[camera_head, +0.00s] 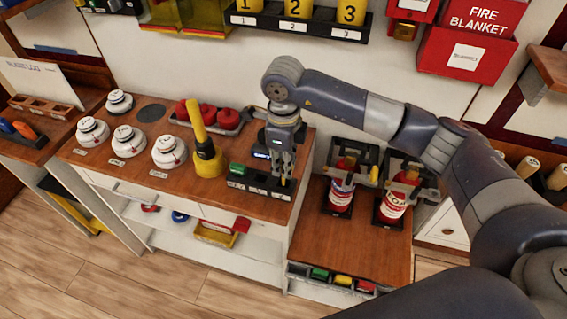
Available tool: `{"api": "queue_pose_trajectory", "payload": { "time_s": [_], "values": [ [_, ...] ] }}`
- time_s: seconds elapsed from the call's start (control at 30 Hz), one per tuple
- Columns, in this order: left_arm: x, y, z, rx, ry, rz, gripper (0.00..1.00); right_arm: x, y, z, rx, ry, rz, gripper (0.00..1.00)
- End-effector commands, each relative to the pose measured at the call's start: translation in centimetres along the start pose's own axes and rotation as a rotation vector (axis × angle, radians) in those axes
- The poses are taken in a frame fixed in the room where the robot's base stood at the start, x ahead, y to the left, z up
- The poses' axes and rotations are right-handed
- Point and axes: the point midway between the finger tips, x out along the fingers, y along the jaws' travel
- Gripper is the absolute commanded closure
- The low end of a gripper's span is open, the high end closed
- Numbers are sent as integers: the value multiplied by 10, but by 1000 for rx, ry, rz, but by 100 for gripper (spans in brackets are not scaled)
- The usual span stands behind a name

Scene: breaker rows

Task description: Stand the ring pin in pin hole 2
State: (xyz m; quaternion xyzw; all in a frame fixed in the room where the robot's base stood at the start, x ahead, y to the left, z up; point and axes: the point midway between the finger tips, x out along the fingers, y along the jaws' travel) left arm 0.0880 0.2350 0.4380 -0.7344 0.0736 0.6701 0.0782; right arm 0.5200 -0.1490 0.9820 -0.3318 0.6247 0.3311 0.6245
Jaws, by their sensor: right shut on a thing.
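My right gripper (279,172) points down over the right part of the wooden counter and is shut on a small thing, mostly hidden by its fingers. A bit of yellow shows at the fingertips; I take it to be the ring pin, but its ring cannot be made out. Beneath the gripper is a low black block (262,181) with a green piece at its left end and small white labels along its front. The pin holes and their numbers are too small to read, and the gripper partly covers the block. My left gripper is not in view.
A yellow cone-shaped tool (208,162) stands left of the block. White detectors (168,153) and a tray of red domes (205,115) share the counter. Two red extinguishers (394,204) stand on the lower wooden surface at right. Numbered yellow cups (296,9) hang above.

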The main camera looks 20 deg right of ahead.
Motion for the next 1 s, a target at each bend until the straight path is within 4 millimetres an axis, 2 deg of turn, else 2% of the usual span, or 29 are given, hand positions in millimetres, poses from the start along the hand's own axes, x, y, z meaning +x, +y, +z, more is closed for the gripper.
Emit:
{"api": "queue_pose_trajectory", "payload": {
  "time_s": [1.0],
  "values": [
    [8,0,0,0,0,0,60,3,0,0,0,0,1,100]
  ]
}}
